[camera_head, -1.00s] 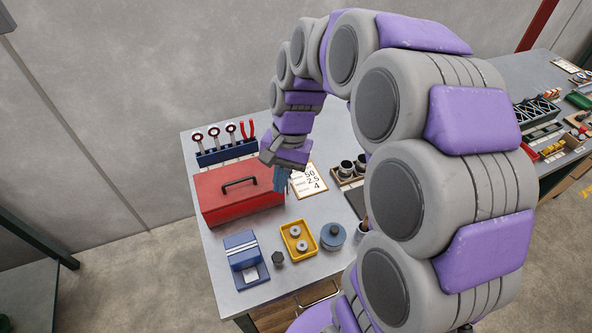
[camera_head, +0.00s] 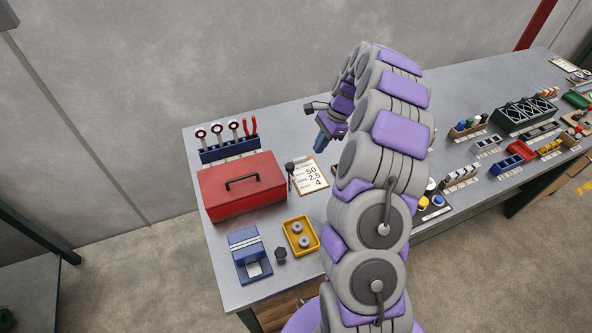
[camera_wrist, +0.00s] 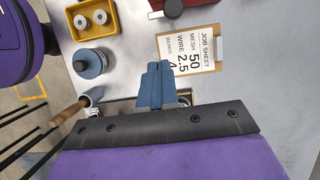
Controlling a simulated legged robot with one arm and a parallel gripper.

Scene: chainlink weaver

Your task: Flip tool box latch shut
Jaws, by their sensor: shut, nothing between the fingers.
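The red tool box (camera_head: 222,203) sits on the grey bench with its lid down and a black handle on top. A sliver of it shows at the top edge of the wrist view (camera_wrist: 174,9). A small dark upright piece (camera_head: 291,178) stands at the box's right side and looks like the latch; I cannot tell its exact position. My gripper (camera_head: 322,142) is above the bench, right of and apart from the box.
The job sheet (camera_head: 312,175) lies right of the box. A tool rack (camera_head: 228,151) stands behind it. A blue device (camera_head: 248,255), dark knob (camera_head: 280,255) and yellow tray (camera_head: 300,222) are in front. Several small trays and parts fill the bench's right side.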

